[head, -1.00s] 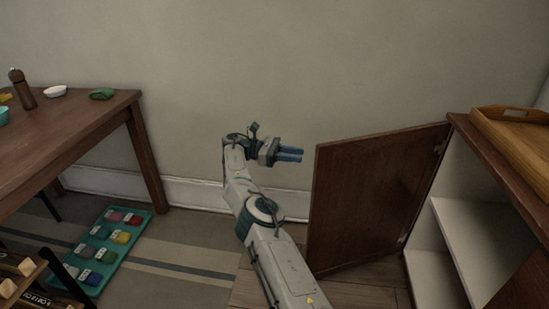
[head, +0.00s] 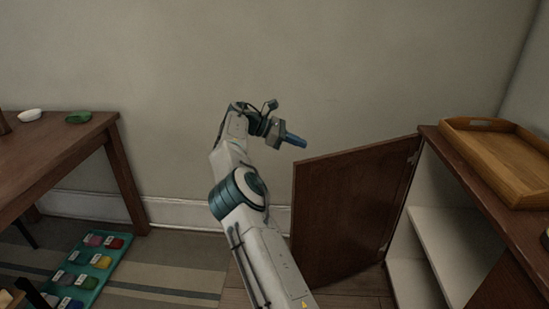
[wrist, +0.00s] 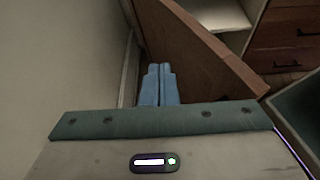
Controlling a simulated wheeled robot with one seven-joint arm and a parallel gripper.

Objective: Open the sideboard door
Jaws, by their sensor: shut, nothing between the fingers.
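The sideboard (head: 455,165) stands at the right in the head view. Its brown door (head: 345,215) is swung wide open, hinged on the side by the cabinet's far end, and pale shelves (head: 440,240) show inside. My gripper (head: 304,142) is shut and empty, just above and left of the door's top left corner. In the wrist view the blue fingers (wrist: 159,72) lie together beside the door (wrist: 200,45), on its wall side. I cannot tell whether they touch it.
A wooden tray (head: 495,150) sits on the sideboard top. A brown table (head: 70,150) with a white bowl (head: 30,115) and a green item (head: 78,117) stands at the left. A teal tray (head: 100,270) of coloured items lies on the floor. The wall is close behind my gripper.

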